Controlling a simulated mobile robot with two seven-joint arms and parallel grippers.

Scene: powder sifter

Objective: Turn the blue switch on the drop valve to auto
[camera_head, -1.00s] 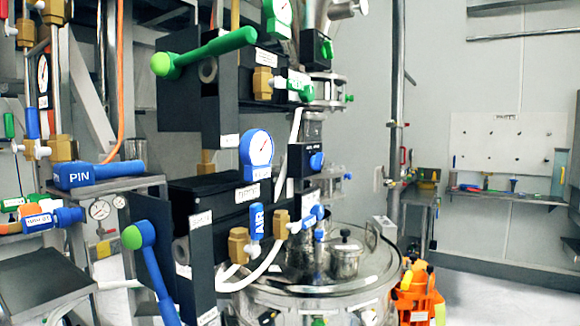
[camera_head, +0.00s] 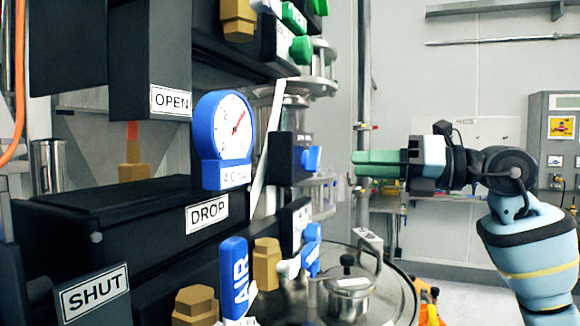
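The blue switch (camera_head: 312,159) sits on the side of a small black box (camera_head: 283,158), right of the drop valve's blue gauge (camera_head: 223,140). Its setting cannot be read from here. The black drop valve body carries a DROP label (camera_head: 207,213). My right gripper (camera_head: 357,164) comes in from the right at about the switch's height. Its green fingers point left toward the switch and look closed together, with nothing between them. A small gap shows in the picture between fingertips and switch. My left gripper is out of view.
A blue AIR handle (camera_head: 236,277) and a brass fitting (camera_head: 266,263) stand below the switch. A green knob (camera_head: 301,49) is above it. A lidded metal pot (camera_head: 345,293) is below the gripper. A vertical pipe (camera_head: 364,75) stands behind.

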